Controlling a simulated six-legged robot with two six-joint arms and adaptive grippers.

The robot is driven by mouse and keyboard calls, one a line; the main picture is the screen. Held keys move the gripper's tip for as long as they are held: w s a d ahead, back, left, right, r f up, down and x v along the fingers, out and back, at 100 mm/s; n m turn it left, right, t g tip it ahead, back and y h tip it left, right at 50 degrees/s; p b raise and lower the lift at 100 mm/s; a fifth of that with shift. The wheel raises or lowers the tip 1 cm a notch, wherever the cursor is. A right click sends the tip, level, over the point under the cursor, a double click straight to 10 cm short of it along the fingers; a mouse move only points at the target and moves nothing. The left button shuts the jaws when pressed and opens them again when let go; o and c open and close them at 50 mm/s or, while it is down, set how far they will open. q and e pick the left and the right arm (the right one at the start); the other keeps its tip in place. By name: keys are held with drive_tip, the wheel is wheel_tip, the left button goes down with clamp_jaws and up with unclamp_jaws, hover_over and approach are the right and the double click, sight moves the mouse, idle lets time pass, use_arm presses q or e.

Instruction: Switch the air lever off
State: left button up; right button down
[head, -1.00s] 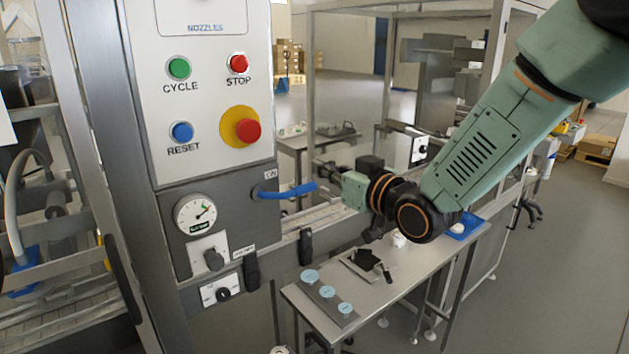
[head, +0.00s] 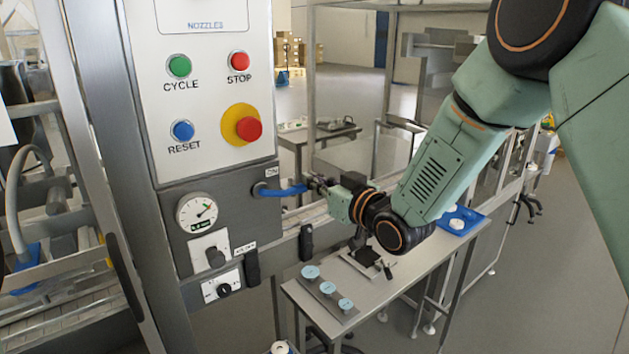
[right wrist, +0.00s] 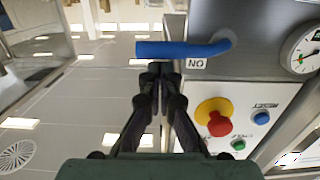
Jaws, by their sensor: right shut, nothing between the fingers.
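The blue air lever (head: 283,191) sticks out sideways to the right from the dark grey panel, under a small ON label (head: 271,173). It also shows in the right wrist view (right wrist: 180,48), lying across the picture just beyond my fingertips. My right gripper (head: 318,184) is shut and empty, close to the lever's free end. In the right wrist view its fingertips (right wrist: 155,68) are together beside the lever, on the label's side. I cannot tell whether they touch it. My left gripper is out of view.
A pressure gauge (head: 197,212) and a rotary knob (head: 215,256) sit below left of the lever. The red emergency stop (head: 248,129) and the blue reset button (head: 182,131) are above. A small table (head: 300,297) with blue-topped discs stands below my arm.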

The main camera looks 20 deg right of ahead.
drive_tip(key=shift+s+d+f+m, duration=0.15)
drive_tip(key=shift+f+m, duration=0.1)
drive_tip(key=shift+m, duration=0.15)
drive_tip(key=shift+f, duration=0.1)
drive_tip(key=s+a+f+m+y+b, duration=0.1)
drive_tip(key=a+f+m+b, duration=0.4)
drive_tip(key=f+m, duration=0.5)
drive_tip(key=shift+s+a+f+m, duration=0.15)
drive_tip(key=shift+s+a+m, duration=0.4)
drive_tip(key=shift+m, duration=2.25)
drive_tip(key=shift+a, duration=0.1)
